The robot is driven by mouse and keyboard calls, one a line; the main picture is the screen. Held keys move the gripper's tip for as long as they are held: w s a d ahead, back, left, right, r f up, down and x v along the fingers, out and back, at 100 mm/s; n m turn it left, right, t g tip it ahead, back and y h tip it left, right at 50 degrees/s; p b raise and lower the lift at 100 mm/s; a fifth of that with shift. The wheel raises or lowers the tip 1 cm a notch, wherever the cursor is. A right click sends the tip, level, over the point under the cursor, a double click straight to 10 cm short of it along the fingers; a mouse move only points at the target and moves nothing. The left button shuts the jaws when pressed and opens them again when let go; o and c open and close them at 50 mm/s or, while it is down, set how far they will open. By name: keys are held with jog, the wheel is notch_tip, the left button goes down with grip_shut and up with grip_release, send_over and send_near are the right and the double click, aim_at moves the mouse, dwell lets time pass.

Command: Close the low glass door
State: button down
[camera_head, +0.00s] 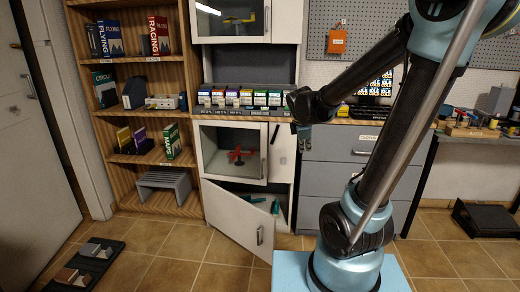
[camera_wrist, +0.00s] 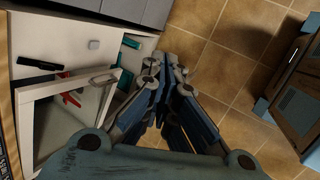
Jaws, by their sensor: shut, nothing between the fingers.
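The low glass door (camera_head: 221,168) is a white-framed pane at mid-height in the white cabinet, with a red model plane (camera_head: 240,153) behind it. It appears to stand ajar, its handle at the right edge. In the wrist view the door's white frame (camera_wrist: 36,104) lies slanted at left, the red plane (camera_wrist: 70,99) showing through the glass. My gripper (camera_head: 304,146) points down in front of the cabinet's right side, to the right of the door. The blue-grey fingers (camera_wrist: 165,78) are together and empty, apart from the door in the wrist view.
Below, a solid white cabinet door (camera_head: 236,220) is swung out, with teal items (camera_head: 275,206) inside. A shelf of books (camera_head: 144,87) stands left; grey drawers (camera_head: 335,177) stand right. A dark tray (camera_head: 93,262) lies on the floor. Tiled floor in front is mostly free.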

jog(key=w+a+f+n+t, duration=0.2)
jog(key=w+a+n, duration=0.7)
jog(key=w+a, duration=0.2)
jog(key=n+t, duration=0.2)
jog(key=n, duration=0.5)
send_near(261, 150)
notch_tip(261, 150, down, 2)
jog(key=shift+w+d+f+y, duration=0.15)
jog(key=shift+w+d+y, duration=0.1)
jog(key=shift+w, duration=0.25)
jog(key=shift+w+d+f+y, duration=0.15)
jog(key=shift+w+d+f, duration=0.05)
jog(key=shift+w, duration=0.35)
jog(key=shift+w+d, duration=0.1)
jog(key=shift+w, duration=0.55)
